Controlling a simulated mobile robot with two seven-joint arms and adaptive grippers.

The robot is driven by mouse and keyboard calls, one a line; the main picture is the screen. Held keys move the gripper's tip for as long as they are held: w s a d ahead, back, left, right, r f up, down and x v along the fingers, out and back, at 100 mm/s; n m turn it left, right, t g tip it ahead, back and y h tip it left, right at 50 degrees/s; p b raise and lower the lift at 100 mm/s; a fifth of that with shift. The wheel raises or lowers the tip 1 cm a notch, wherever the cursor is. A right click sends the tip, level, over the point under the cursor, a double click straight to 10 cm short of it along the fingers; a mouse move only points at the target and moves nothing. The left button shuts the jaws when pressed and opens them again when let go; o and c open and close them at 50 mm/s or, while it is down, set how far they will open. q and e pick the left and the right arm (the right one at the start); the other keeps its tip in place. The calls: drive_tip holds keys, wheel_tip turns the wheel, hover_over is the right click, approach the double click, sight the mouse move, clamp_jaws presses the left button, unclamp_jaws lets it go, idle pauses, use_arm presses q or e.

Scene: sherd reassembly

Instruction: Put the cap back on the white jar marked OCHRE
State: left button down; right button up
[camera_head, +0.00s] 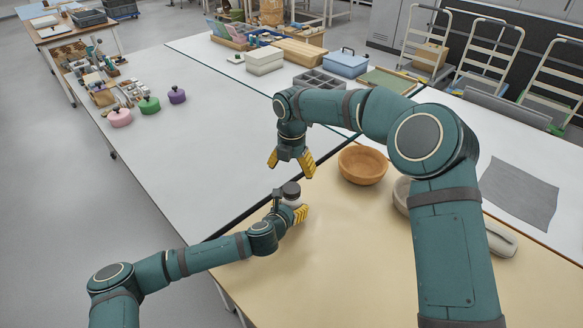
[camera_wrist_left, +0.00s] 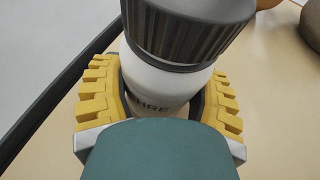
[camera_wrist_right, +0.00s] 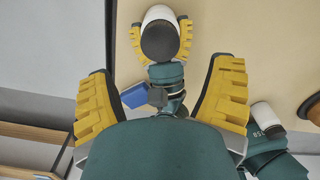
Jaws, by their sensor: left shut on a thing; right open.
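The white OCHRE jar (camera_head: 292,203) is upright over the beige table, and part of its lettering shows in the left wrist view (camera_wrist_left: 155,85). My left gripper (camera_head: 291,212) is shut around the jar's body, one yellow finger on each side. A dark ribbed cap (camera_wrist_left: 190,30) sits on top of the jar; I cannot tell whether it is fastened. The cap also shows from above in the right wrist view (camera_wrist_right: 160,41). My right gripper (camera_head: 291,168) is open and empty, pointing down above the jar and apart from the cap.
A wooden bowl (camera_head: 363,166) stands right of the jar, with a pale bowl (camera_head: 401,195) partly hidden behind my right arm. A grey cloth (camera_head: 519,195) lies farther right. Pink (camera_head: 119,118), green and purple lidded pots stand at the left. The white table's middle is clear.

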sight(291, 187)
drive_tip(key=shift+f, duration=0.1)
drive_tip(key=shift+f, duration=3.95)
drive_tip(key=c, duration=1.3)
drive_tip(key=m, duration=1.3)
drive_tip(key=o, duration=1.3)
